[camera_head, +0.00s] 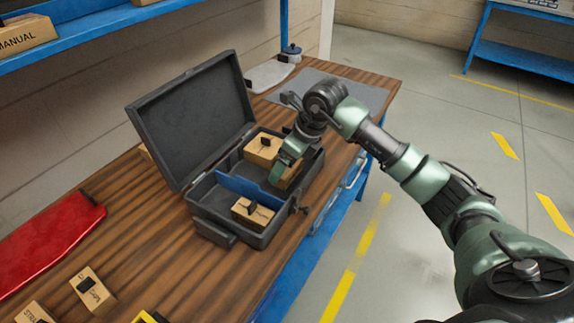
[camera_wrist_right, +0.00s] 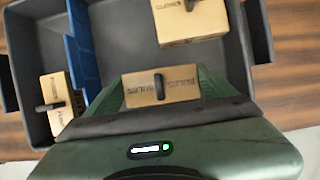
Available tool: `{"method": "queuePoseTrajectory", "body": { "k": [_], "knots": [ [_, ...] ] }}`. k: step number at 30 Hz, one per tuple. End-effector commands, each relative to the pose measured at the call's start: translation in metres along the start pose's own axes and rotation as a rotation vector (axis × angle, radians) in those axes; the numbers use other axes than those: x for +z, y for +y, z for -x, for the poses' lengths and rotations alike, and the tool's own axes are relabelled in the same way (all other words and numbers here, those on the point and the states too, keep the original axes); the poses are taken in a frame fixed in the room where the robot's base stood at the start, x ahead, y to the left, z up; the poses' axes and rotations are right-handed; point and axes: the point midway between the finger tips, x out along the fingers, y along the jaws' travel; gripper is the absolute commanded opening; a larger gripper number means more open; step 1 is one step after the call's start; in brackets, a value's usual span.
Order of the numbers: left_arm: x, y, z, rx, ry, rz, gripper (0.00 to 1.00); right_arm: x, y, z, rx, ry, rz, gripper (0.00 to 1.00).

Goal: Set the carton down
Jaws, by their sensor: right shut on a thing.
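An open dark grey case (camera_head: 213,237) stands on the wooden bench, with a blue divider (camera_head: 243,190) across its inside. My right gripper (camera_wrist_right: 162,86) reaches into the larger compartment and is shut on a small tan carton (camera_wrist_right: 160,93) with a black handle on top. In the head view, this carton (camera_head: 290,178) is partly hidden by the gripper. I cannot tell whether it touches the case floor. A second carton (camera_head: 262,147) lies in the same compartment, farther back. A third carton (camera_head: 252,214) sits in the smaller compartment. My left gripper is not in view.
The case's raised lid (camera_head: 190,115) stands on its left side. A grey mat (camera_head: 360,95) lies behind the case. A blue shelf (camera_head: 130,22) hangs above.

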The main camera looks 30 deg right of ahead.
Motion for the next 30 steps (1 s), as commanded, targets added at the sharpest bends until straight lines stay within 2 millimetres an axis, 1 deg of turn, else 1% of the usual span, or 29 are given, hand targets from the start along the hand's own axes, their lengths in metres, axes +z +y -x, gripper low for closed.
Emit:
{"method": "queuePoseTrajectory", "body": {
  "k": [1,3,12,13,14,15,20,24,26,29,30],
  "knots": [
    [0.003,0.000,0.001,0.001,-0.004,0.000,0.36,-0.004,0.000,-0.007,0.001,0.002,-0.002,0.44],
    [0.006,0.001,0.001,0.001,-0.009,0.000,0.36,-0.005,0.000,-0.010,-0.001,0.001,-0.001,0.44],
    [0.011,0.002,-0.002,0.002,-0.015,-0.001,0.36,-0.006,-0.001,-0.013,-0.002,0.000,0.000,0.44],
    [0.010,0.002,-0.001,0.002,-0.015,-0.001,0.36,-0.005,-0.001,-0.012,-0.001,0.000,0.000,0.90],
    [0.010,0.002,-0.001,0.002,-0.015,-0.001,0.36,-0.005,-0.001,-0.012,-0.001,0.000,0.000,0.99],
    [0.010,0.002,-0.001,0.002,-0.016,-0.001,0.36,-0.005,0.000,-0.012,-0.001,0.000,0.000,1.00],
    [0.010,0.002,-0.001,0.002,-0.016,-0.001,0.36,-0.005,0.000,-0.012,-0.001,0.000,-0.001,1.00],
    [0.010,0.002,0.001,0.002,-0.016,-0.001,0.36,-0.004,-0.001,-0.007,-0.002,0.000,0.000,1.00],
    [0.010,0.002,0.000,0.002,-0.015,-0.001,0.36,-0.004,-0.001,-0.001,-0.003,-0.002,0.001,1.00],
    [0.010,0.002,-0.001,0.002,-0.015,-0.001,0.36,-0.004,-0.002,0.017,-0.005,-0.002,0.002,1.00],
    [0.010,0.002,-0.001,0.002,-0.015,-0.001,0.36,-0.004,-0.001,0.025,-0.005,-0.003,0.002,1.00]
  ]
}}
